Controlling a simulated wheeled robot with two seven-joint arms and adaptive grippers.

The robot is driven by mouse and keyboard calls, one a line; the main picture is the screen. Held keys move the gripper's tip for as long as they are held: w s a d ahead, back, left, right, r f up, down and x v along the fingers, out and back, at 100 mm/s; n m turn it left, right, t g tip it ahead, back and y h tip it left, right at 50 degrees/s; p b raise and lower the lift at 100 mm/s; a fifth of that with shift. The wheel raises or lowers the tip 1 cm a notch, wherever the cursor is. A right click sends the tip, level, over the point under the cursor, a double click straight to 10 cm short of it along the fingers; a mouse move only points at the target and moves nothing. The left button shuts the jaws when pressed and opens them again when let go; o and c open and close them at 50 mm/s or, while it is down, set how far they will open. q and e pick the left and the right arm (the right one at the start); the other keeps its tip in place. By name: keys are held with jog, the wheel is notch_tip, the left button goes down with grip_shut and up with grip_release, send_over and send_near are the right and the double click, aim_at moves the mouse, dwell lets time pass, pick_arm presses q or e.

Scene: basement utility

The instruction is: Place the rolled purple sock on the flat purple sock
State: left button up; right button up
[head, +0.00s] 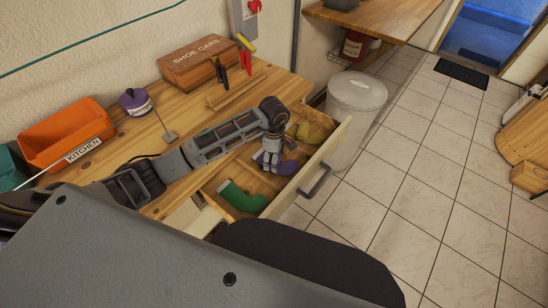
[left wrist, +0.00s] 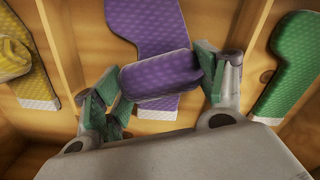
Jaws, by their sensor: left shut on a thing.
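The rolled purple sock (left wrist: 160,74) sits between the green-padded fingers of my left gripper (left wrist: 157,88), which is shut on it. In the head view my left gripper (head: 270,163) reaches down into the open drawer and largely hides the roll. The flat purple sock (left wrist: 143,22) lies on the drawer floor in the middle compartment, and part of it shows in the head view (head: 288,168). In the left wrist view the roll overlaps the flat sock, with the pale cuff showing below. I cannot tell whether they touch. My right gripper is not in view.
The wooden drawer (head: 333,145) has dividers. A green sock (head: 240,197) lies in the near compartment and yellow socks (head: 307,132) in the far one. An orange bin (head: 65,134), a purple spool (head: 135,102) and a shoe care box (head: 205,63) stand on the bench.

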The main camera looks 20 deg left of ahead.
pick_arm(q)
jog(key=shift+f, duration=0.1)
jog(key=o, duration=0.8)
notch_tip(320, 180, up, 12)
jog(key=shift+r, duration=0.15)
dwell(0.6)
dwell(0.4)
